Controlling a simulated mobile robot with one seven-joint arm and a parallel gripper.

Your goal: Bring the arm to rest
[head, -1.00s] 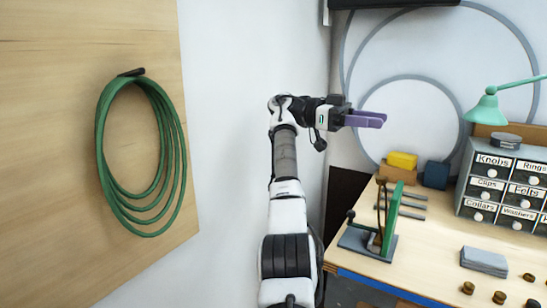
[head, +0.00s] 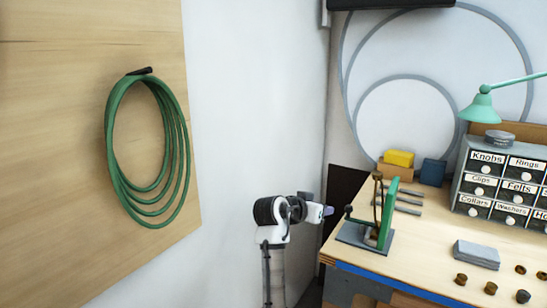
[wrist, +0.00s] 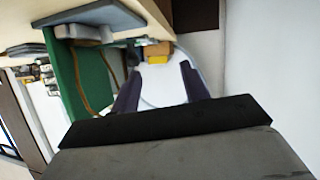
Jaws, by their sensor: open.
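My gripper (head: 328,210) is in the head view low at the centre, beside the left end of the workbench and in front of the bare wall. Only a small part of its purple fingers shows there, behind my folded arm. In the wrist view my gripper (wrist: 158,88) shows two dark purple fingers spread apart with nothing between them. A green upright board on a grey base (head: 362,238) stands on the bench just right of my gripper, apart from it in the head view. The green board (wrist: 62,75) also shows at the left of the wrist view.
The workbench (head: 420,245) holds a labelled drawer cabinet (head: 502,185), a teal lamp (head: 480,108), a yellow block (head: 398,158), a grey stack (head: 476,254) and several small brown knobs (head: 490,288). A green hose (head: 118,165) hangs on the wooden panel at left. White wall lies between panel and bench.

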